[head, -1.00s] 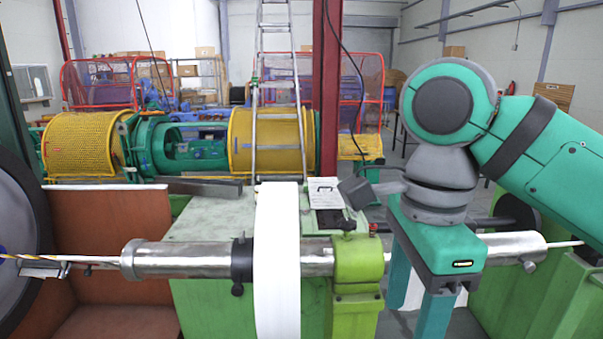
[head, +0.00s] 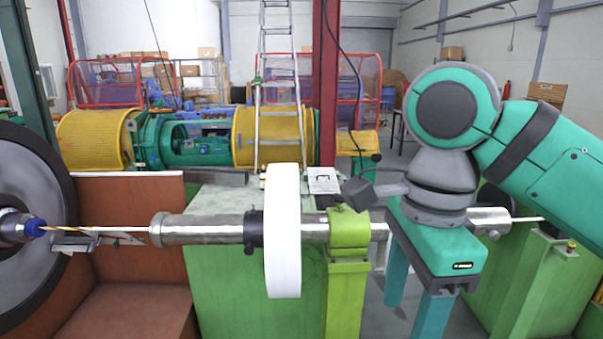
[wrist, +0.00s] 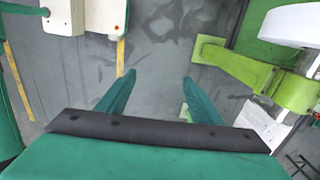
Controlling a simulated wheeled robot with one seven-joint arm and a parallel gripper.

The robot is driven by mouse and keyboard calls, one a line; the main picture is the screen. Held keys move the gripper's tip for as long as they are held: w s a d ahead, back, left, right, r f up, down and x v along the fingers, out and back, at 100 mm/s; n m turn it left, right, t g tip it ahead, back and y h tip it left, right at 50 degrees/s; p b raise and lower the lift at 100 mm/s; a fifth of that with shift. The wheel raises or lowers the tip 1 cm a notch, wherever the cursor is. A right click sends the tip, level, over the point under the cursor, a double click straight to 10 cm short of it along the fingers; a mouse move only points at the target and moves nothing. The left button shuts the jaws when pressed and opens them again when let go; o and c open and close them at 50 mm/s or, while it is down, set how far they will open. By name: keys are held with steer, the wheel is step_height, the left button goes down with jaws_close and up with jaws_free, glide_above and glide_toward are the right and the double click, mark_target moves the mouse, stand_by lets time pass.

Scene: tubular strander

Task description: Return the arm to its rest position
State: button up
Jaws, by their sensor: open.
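My arm is folded at the right of the head view, with its teal and grey links raised. My gripper (head: 412,298) points down below the wrist, with its two teal fingers apart and nothing between them. In the wrist view the gripper (wrist: 158,92) also shows open and empty, above the grey floor. In the head view it hangs in front of the metal shaft (head: 200,230), to the right of the light-green bracket (head: 347,270). I see no contact between the fingers and the machine.
A white disc (head: 283,230) sits on the shaft. A dark wheel (head: 40,200) stands at the left, and a green block (head: 530,270) at the right. A ladder (head: 279,60) and a red post (head: 326,80) stand behind. Bare floor (wrist: 150,60) shows under the gripper.

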steer(key=w+a+f+n+t+y, duration=0.4)
steer(key=w+a+y, duration=0.2)
steer(key=w+a, duration=0.3)
steer(key=w+a+f+n+t+y, duration=0.3)
steer(key=w+a+f+t+y, duration=0.15)
steer(key=w+a+y, duration=0.45)
step_height(320, 180, down, 12)
steer(key=w+m+t+h, duration=0.3)
steer(key=t+h, duration=0.2)
steer(key=t, duration=0.4)
steer(key=s+d+f+n+h, duration=0.1)
steer(key=s+f+h, duration=0.4)
steer(key=s+f, duration=0.5)
steer(key=s+d+f+h, duration=0.1)
steer(key=s+f+h, duration=0.4)
steer(key=s+f, duration=0.5)
steer(key=s+d+f+n+g, duration=0.1)
steer(key=s+f+n, duration=0.1)
steer(key=s+n, duration=0.4)
steer(key=s+d+f+n+g, duration=0.1)
steer(key=s+n, duration=0.5)
steer(key=s, duration=0.9)
steer(key=shift+s+d+f+n, duration=0.35)
steer(key=shift+d+f, duration=0.15)
steer(key=shift+f, duration=0.25)
